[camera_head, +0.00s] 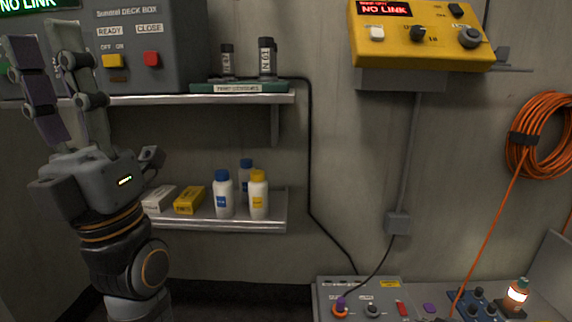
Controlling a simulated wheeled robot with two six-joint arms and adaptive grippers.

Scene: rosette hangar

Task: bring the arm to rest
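My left arm (115,245) comes up from the bottom left in the head view. Its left gripper (42,42) points upward in front of the grey deck box, at the upper left. The two fingers stand apart with a gap between them, and nothing shows between them. The gripper body (90,180) is in front of the left end of the lower shelf. Whether it touches the shelf or the box cannot be told. My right gripper is not in view.
The deck box (150,25) and two dark canisters (265,57) are on the upper shelf (180,99). Bottles (223,195) and small boxes (189,200) sit on the lower shelf (250,224). A yellow console (420,40), orange cable coil (540,135) and grey panel (345,290) are right.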

